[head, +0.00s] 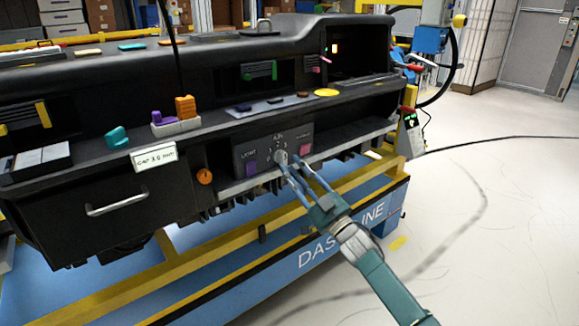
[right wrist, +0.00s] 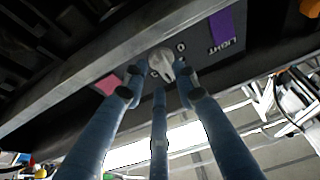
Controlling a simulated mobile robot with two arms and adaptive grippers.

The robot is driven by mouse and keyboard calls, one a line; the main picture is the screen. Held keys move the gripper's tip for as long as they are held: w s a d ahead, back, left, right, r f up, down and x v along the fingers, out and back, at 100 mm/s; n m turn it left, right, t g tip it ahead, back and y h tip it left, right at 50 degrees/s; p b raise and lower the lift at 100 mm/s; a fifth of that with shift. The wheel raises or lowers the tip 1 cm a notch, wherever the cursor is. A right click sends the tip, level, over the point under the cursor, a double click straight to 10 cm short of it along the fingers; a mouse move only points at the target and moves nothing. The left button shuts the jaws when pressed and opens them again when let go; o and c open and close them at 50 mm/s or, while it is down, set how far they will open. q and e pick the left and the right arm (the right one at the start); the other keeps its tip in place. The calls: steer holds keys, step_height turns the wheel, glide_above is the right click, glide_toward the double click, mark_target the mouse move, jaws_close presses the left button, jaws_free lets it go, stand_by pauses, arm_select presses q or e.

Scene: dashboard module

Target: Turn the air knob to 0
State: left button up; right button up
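The air knob (head: 281,157) is a small grey knob on the dark control panel, below the "AIR" label and among printed numbers. In the right wrist view, where the panel appears upside down, the pale knob (right wrist: 162,65) shows between my fingertips with a "0" close by. Which number it points to is not clear. My right gripper (head: 289,160) reaches the panel from the lower right, its blue fingers on either side of the knob. Whether the fingers press on it cannot be made out. My left gripper is not in view.
A purple LIGHT button (head: 251,169) and a pink button (head: 305,151) flank the knob. An orange round knob (head: 204,176) and a drawer handle (head: 117,204) are further left. A yellow-and-blue stand (head: 345,235) runs below. The floor (head: 480,220) at right is clear.

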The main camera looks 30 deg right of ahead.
mark_target(282, 158)
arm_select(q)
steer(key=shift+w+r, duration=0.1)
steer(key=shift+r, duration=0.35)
arm_select(e)
steer(key=shift+x, duration=1.2)
steer(key=shift+f, duration=0.1)
jaws_close()
